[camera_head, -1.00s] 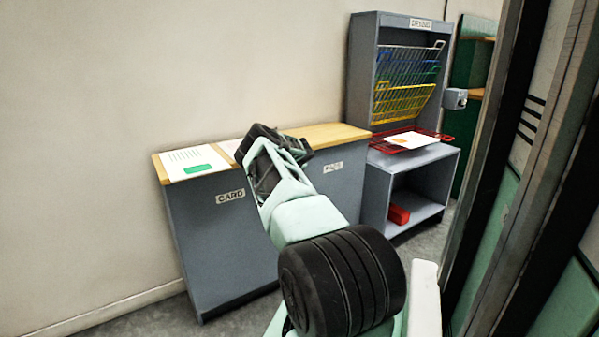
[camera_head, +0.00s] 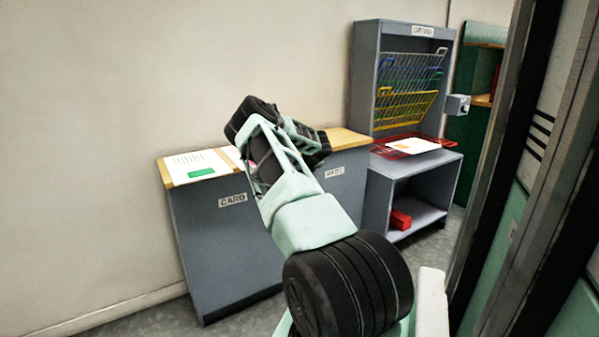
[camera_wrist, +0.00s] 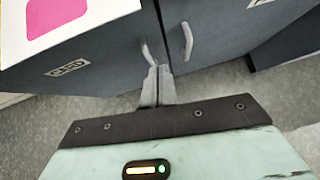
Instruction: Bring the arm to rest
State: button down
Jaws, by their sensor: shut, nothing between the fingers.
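My arm (camera_head: 300,215) reaches up and forward from the bottom of the head view, its far end in front of the grey cabinet with the wooden top. My gripper (camera_wrist: 157,72) shows in the wrist view with its two grey fingers together and nothing between them. In the head view the fingers are hidden behind my arm. The wrist view shows the fingers pointing toward the cabinet doors (camera_wrist: 95,75) and their handles (camera_wrist: 187,40). I cannot tell how far apart the fingers and the doors are.
A white sheet with a green patch (camera_head: 201,202) lies on the cabinet's left end. A pink-patched sheet (camera_wrist: 55,15) shows in the wrist view. A grey rack unit (camera_head: 362,80) with coloured wire trays stands right, holding a red box (camera_head: 401,219) low down. A dark-framed panel (camera_head: 505,170) stands close at right.

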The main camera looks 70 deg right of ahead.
jog(key=shift+s+a+r, duration=0.1)
jog(key=shift+s+r, duration=0.05)
jog(key=shift+r, duration=0.1)
